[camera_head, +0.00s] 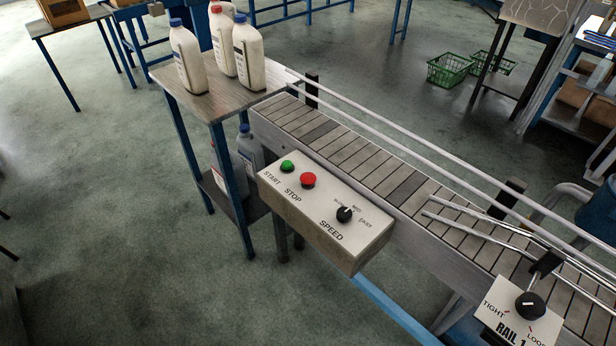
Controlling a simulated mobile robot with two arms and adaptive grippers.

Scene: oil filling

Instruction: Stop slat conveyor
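The slat conveyor (352,158) runs from the upper middle down to the lower right, with grey slats and a few darker ones. Its control box (325,214) is mounted on the near side. On it are a green START button (287,166), a red STOP button (308,180) and a black SPEED knob (344,214). Nothing covers the buttons. I cannot tell from this one frame whether the slats are moving. Neither of my grippers is in view.
A small table (200,99) at the conveyor's far end holds several white jugs, with more jugs on its lower shelf. Guide rails (430,148) line the conveyor. A RAIL 1 panel (510,322) with a black knob is at lower right. The floor at left is clear.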

